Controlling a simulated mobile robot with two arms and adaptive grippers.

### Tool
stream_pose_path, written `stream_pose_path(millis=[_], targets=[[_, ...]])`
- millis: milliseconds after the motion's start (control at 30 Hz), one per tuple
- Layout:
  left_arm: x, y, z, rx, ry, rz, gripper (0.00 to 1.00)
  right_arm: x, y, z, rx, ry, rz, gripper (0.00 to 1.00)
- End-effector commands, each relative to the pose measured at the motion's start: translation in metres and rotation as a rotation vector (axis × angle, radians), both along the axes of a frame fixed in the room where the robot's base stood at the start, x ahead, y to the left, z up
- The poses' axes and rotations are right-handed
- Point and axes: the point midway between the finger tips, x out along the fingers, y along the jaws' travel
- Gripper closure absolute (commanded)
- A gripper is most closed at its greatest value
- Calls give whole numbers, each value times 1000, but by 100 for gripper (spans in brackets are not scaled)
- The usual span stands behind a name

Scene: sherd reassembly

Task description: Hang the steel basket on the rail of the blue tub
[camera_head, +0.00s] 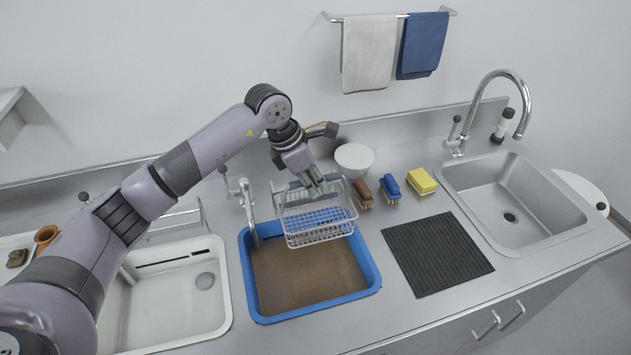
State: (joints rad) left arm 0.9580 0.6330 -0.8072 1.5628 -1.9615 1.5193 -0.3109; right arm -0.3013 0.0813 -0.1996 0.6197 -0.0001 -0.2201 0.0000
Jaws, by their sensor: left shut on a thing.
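The steel basket (318,234) is a wire basket with a blue mesh-like bottom. It is over the back right part of the blue tub (262,312), which holds brown, murky water. My left gripper (318,184) is shut on the steel basket at its back rim. The tub's back rim and any rail there are largely hidden behind the basket, so I cannot tell whether the basket touches the rail. My right gripper is not in view.
A white bowl (354,157), a brown brush (362,193), a blue brush (390,187) and a yellow sponge (422,181) stand behind a black ridged mat (437,254). A tap (246,200) rises behind the tub's left side. A steel sink (508,205) is at right.

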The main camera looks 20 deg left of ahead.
Motion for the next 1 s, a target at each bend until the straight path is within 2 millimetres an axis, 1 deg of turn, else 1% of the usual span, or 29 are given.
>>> stream_pose_path(millis=[333,367,667,700,1000], targets=[[0,0,1,0,-1,0,100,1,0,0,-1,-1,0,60],[0,0,1,0,-1,0,86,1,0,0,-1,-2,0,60],[0,0,1,0,-1,0,66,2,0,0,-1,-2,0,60],[0,0,1,0,-1,0,64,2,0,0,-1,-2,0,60],[0,1,2,1,0,0,64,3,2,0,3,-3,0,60]])
